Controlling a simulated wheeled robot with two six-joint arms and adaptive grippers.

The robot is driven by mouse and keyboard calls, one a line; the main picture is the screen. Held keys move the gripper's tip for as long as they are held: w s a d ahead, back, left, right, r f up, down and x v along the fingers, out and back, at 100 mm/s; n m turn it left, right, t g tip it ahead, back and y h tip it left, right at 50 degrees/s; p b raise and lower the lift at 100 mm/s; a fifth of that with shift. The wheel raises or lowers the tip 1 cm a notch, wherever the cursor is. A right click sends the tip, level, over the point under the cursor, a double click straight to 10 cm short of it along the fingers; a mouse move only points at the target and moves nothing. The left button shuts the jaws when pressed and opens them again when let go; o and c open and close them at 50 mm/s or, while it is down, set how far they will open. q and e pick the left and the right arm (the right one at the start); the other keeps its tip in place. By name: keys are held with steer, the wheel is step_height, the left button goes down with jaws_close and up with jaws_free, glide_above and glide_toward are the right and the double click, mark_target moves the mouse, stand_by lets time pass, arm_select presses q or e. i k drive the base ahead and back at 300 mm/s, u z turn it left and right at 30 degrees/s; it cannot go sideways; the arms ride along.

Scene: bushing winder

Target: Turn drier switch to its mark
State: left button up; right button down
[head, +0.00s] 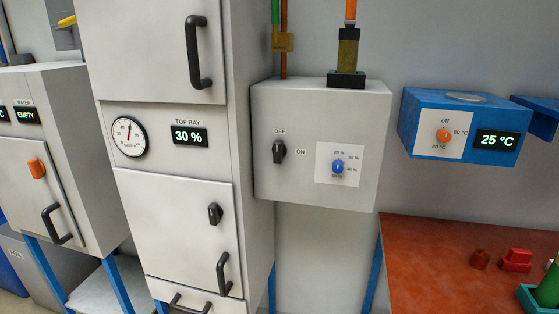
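The grey drier box (320,104) hangs on the wall in the middle of the head view. Its black switch (279,151) is on the left of the front face. OFF is printed above the switch and ON to its right. The switch stands about upright, in line with OFF. A blue dial (338,167) with percent marks sits on a white plate to its right; its exact setting is too small to tell. Neither of my grippers is in view.
A tall grey cabinet (180,192) stands left of the box, with handles, a gauge and a display reading 30 %. A blue unit (410,122) reading 25 °C is at right. Below it is a red-brown bench (430,270) with small red parts. A tube column (347,56) tops the box.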

mark_target(278, 150)
steer(key=u, duration=0.05)
steer(key=k, duration=0.15)
steer(key=z, duration=1.65)
steer(key=i, duration=1.15)
steer(key=u, duration=1.2)
